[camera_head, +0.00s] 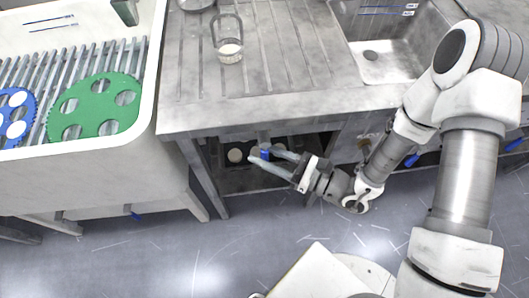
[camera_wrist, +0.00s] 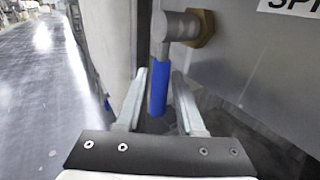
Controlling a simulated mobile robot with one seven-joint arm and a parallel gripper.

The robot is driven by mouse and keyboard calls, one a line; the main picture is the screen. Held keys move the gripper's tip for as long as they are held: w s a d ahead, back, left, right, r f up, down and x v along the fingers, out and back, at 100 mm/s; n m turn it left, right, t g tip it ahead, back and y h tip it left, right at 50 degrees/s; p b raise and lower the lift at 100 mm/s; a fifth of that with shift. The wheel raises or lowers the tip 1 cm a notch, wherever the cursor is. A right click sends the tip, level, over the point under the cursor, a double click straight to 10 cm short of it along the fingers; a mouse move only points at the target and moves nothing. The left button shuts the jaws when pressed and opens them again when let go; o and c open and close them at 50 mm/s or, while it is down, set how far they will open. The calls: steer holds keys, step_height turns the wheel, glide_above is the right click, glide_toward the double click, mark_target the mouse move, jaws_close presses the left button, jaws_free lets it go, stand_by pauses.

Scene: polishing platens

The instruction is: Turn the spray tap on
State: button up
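The spray tap shows in the wrist view as a grey metal body (camera_wrist: 177,25) with a brass nut (camera_wrist: 204,28) on a grey panel. Its blue lever (camera_wrist: 159,88) hangs straight down from the body. In the head view the blue lever (camera_head: 265,153) is small, below the front edge of the worktop. My gripper (camera_wrist: 159,76) is open, with one finger on each side of the lever and a visible gap to each. In the head view my gripper (camera_head: 262,157) reaches low under the worktop. Whether either finger touches the lever cannot be told.
A metal worktop (camera_head: 300,103) overhangs my gripper. A white trough (camera_head: 150,95) with green (camera_head: 97,127) and blue (camera_head: 29,99) discs stands left. The floor (camera_head: 170,255) in front is mostly clear.

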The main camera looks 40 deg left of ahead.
jaws_close()
stand_by(1.4)
